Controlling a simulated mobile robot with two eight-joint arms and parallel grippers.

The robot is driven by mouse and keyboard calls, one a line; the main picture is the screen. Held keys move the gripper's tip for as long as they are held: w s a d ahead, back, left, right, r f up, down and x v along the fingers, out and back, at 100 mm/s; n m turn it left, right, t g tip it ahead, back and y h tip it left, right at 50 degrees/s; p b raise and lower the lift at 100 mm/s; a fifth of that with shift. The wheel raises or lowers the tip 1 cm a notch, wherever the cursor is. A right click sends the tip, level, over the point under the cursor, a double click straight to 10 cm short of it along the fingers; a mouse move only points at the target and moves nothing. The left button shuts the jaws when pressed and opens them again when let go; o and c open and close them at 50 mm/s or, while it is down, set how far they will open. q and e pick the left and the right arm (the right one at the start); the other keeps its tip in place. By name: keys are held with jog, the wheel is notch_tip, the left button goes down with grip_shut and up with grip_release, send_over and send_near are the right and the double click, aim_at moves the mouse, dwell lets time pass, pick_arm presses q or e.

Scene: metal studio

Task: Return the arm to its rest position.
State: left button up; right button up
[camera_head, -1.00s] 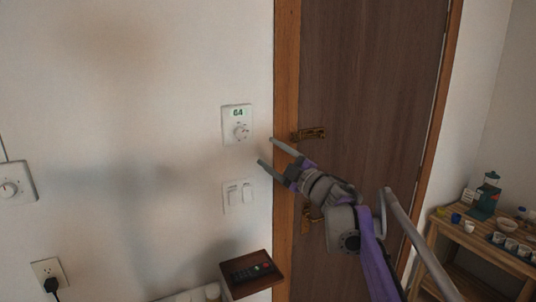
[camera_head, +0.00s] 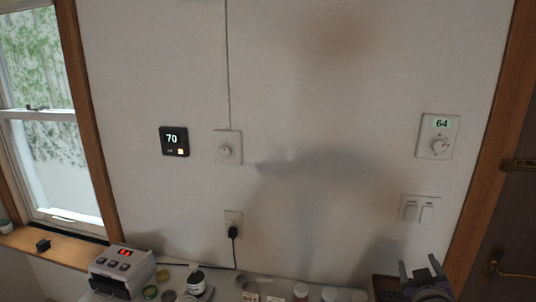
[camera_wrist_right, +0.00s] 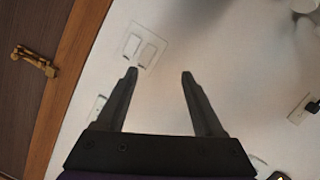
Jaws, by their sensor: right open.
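My right gripper (camera_head: 420,274) is at the lower right of the head view, low in front of the wall and below the light switches (camera_head: 418,209). In the right wrist view my right gripper (camera_wrist_right: 159,75) has its two dark fingers well apart, with nothing between them. The switch plate (camera_wrist_right: 139,46) shows just beyond the left fingertip in that view. My left gripper is not in view. The white thermostat reading 64 (camera_head: 437,136) is on the wall above the switches, clear of the gripper.
A wooden door (camera_head: 512,230) with a brass handle stands at the right.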

jog(key=s+a+f+g+y, duration=0.3)
jog(key=s+a+f+g, duration=0.1)
jog(key=s+a+f, duration=0.5)
jog(key=s+a+f+g+y, duration=0.3)
jog(key=s+a+f, duration=0.6)
jog(key=f, duration=0.5)
jog(key=shift+a+f+g+y, duration=0.25)
jog(key=shift+a+g+y, duration=0.15)
jog(key=shift+a+g, duration=0.3)
jog(key=shift+a, duration=0.1)
